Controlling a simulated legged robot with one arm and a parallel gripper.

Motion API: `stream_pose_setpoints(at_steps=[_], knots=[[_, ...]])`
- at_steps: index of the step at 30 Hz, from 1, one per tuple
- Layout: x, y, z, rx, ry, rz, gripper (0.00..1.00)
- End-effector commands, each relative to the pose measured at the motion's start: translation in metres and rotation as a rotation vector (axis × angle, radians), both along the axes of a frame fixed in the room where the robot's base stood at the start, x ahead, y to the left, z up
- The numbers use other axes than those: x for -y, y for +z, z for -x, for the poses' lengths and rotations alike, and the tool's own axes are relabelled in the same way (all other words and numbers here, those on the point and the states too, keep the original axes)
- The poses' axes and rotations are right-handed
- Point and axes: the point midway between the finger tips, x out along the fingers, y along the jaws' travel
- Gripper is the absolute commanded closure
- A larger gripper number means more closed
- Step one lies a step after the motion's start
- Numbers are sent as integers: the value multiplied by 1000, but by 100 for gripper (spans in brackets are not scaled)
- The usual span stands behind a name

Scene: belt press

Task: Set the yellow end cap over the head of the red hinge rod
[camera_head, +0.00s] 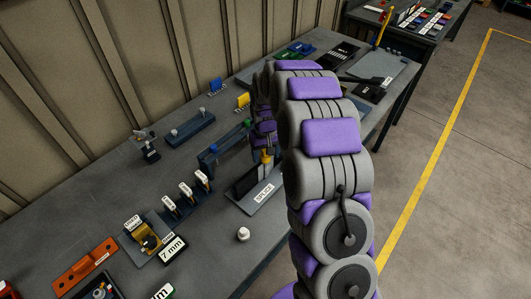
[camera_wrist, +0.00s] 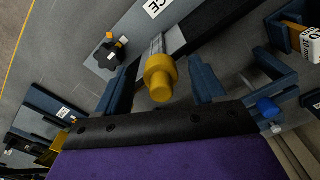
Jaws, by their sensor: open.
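A yellow stepped cylinder that looks like the end cap (camera_wrist: 160,78) sits at the end of a grey shaft beside the dark strip on the splice plate (camera_wrist: 128,22). In the wrist view it lies between the two blue-grey fingers of my gripper (camera_wrist: 162,86), which are apart, with gaps visible on both sides. The yellow piece also shows in the head view (camera_head: 266,157), above the plate with the SPLICE label (camera_head: 262,193). No red rod can be made out, so I cannot tell whether the cap is over its head. My arm hides most of the gripper in the head view.
A black knob (camera_wrist: 108,54) is on the splice plate. A blue-grey fixture with a blue knob (camera_wrist: 267,106) stands close on the right. Labelled slots (camera_head: 186,195), a gold block (camera_head: 147,238) and a white knob (camera_head: 243,234) stand on the bench. The wall is close behind.

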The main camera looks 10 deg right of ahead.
Motion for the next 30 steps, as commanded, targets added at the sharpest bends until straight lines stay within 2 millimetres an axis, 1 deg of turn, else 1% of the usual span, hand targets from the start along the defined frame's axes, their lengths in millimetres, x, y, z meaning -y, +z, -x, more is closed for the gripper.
stream_pose_setpoints(at_steps=[4, 8, 17, 21, 24, 27, 30], knots=[[0, 5, 0, 1, 0, 0, 31], [0, 23, -1, 3, 0, 0, 31], [0, 88, -1, 4, 0, 1, 31], [0, 120, -2, 7, 0, 0, 31], [0, 140, -1, 3, 0, 1, 31], [0, 154, -1, 3, 0, 1, 31], [0, 165, -1, 0, 0, 0, 31]])
